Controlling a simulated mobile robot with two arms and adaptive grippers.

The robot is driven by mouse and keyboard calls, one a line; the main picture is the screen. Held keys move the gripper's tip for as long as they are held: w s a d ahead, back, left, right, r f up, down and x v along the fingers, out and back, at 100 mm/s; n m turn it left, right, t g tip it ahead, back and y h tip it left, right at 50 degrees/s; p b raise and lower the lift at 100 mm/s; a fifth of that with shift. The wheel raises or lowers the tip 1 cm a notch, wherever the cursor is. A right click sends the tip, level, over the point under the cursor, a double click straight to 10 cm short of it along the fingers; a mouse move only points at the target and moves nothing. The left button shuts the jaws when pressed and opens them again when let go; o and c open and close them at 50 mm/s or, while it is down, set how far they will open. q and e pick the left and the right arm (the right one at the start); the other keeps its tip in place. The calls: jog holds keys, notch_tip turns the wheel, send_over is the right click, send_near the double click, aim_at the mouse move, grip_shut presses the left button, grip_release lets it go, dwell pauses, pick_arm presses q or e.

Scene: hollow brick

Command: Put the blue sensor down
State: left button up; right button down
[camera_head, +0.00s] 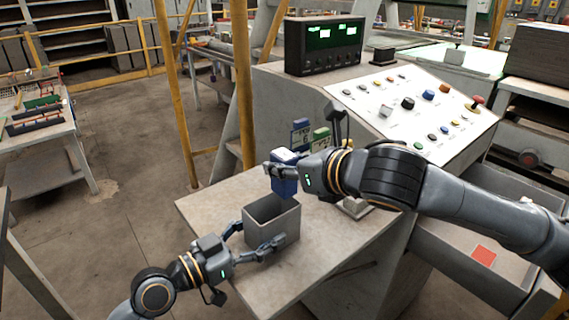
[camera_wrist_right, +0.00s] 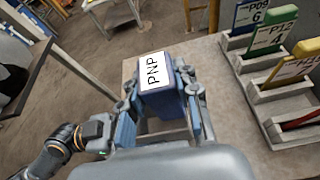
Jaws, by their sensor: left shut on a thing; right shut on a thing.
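The blue sensor (camera_head: 285,187) is a block with a white "PNP" label, which shows in the right wrist view (camera_wrist_right: 160,88). My right gripper (camera_head: 283,171) is shut on it, one finger on each side. The sensor is upright and appears at the back rim of an open grey box (camera_head: 270,229); I cannot tell whether its lower end is above, behind or inside the box. My left gripper (camera_head: 255,240) is shut on the box, with fingers along its outer walls. The box stands on the pale tabletop. Its inside looks dark and empty where visible.
A rack holds blue (camera_wrist_right: 250,14), green (camera_wrist_right: 272,38) and yellow (camera_wrist_right: 300,62) labelled cards beside the box. A sloped control panel (camera_head: 420,105) with buttons and a green-lit display (camera_head: 323,45) stand behind. The tabletop (camera_head: 215,205) is clear left of the box.

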jog(key=shift+f, duration=0.3)
jog(key=shift+f, duration=0.25)
jog(key=c, duration=1)
grip_release()
jog(key=shift+r, duration=0.15)
jog(key=v, duration=1.2)
jog(key=shift+d+r, duration=0.1)
jog(key=shift+r, duration=0.25)
